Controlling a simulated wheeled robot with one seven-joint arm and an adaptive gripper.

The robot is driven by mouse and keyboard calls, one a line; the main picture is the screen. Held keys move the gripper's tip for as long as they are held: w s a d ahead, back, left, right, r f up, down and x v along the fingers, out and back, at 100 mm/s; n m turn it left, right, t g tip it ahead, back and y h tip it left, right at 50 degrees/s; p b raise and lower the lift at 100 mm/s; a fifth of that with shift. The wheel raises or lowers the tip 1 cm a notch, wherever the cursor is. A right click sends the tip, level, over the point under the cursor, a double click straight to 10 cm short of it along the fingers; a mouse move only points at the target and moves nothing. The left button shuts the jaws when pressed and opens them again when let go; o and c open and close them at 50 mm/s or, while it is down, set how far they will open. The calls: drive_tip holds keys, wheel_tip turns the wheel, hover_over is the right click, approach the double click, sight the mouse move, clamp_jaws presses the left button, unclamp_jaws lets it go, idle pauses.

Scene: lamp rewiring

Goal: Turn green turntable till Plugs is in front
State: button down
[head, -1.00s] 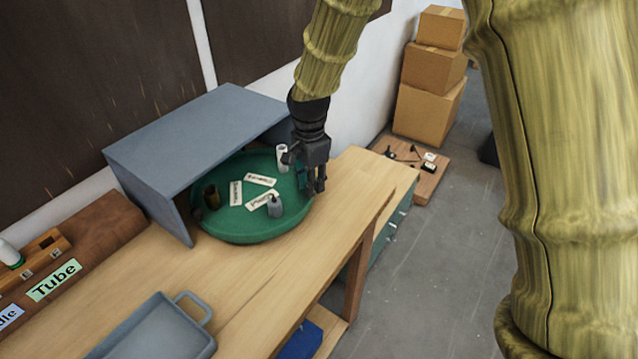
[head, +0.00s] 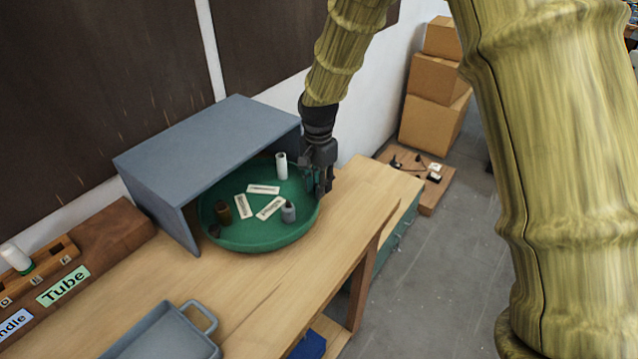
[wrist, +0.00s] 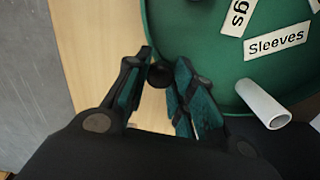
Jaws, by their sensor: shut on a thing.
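The green turntable (head: 262,243) sits on the bench, its back part under a grey box-like cover. In the wrist view one label reads "Sleeves" (wrist: 277,41), beside the white tube; another label (wrist: 239,15) is cut off, showing only "gs". My gripper (head: 323,188) is at the turntable's right rim, shut on a black knob (wrist: 159,74).
The grey cover (head: 205,140) stands over the turntable's back and left. A grey tray (head: 165,335) and a wooden rack with a "Tube" label (head: 63,286) are at the left front. Bare bench lies in front of the turntable. Cardboard boxes (head: 434,95) stand beyond.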

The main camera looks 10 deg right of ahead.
drive_tip(key=c, duration=1.2)
unclamp_jaws()
drive_tip(key=shift+o, duration=0.2)
wheel_tip(320, 180, up, 12)
